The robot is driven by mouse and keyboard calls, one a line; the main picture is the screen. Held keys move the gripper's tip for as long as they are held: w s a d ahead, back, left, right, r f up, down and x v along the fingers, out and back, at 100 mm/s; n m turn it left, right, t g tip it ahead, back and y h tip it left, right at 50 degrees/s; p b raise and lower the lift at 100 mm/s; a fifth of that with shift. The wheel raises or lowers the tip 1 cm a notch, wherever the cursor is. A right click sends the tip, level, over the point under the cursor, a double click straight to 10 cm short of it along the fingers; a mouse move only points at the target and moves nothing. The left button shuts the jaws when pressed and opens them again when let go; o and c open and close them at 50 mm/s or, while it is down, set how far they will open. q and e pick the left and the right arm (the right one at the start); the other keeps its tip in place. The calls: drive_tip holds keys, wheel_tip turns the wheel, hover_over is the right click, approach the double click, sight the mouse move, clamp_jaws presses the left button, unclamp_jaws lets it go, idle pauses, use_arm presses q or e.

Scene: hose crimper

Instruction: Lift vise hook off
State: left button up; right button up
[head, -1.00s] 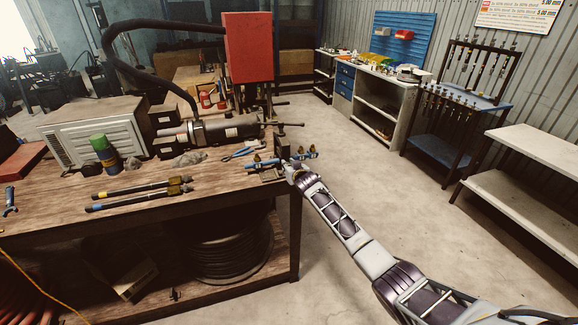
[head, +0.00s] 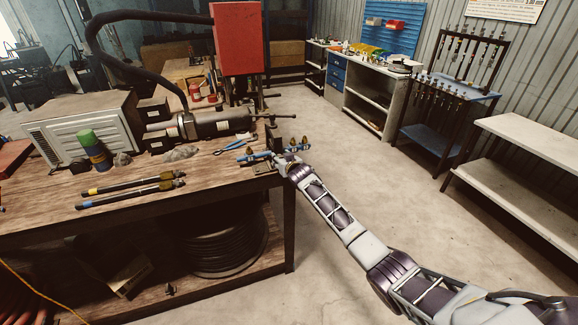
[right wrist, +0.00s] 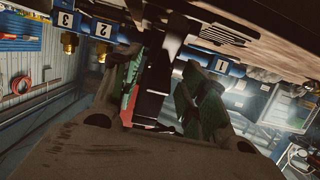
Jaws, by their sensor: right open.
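The vise (head: 277,148) is a small dark block at the right front corner of the wooden workbench, partly hidden by my right gripper. My right gripper (head: 284,161) is at the bench corner, right up against the vise area. In the right wrist view its two green-padded fingers (right wrist: 160,88) stand apart. A dark upright bar (right wrist: 155,80) shows in the gap between them; I cannot tell whether it is the vise hook or whether a finger touches it. Blue pieces labelled 3 (right wrist: 66,19), 2 (right wrist: 102,29) and 1 (right wrist: 221,65) lie around the fingers. My left gripper is out of view.
The workbench (head: 50,207) carries blue-handled pliers (head: 236,145), a cylindrical machine (head: 215,124) with a rod pointing right, two hoses (head: 132,190) and a green-topped can (head: 95,150). Open floor (head: 365,200) lies right of the bench. A pale shelf (head: 525,150) stands at the right.

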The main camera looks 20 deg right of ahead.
drive_tip(key=v, duration=1.1)
drive_tip(key=shift+s, duration=0.2)
idle(0.4)
drive_tip(key=shift+r, duration=0.1)
idle(0.5)
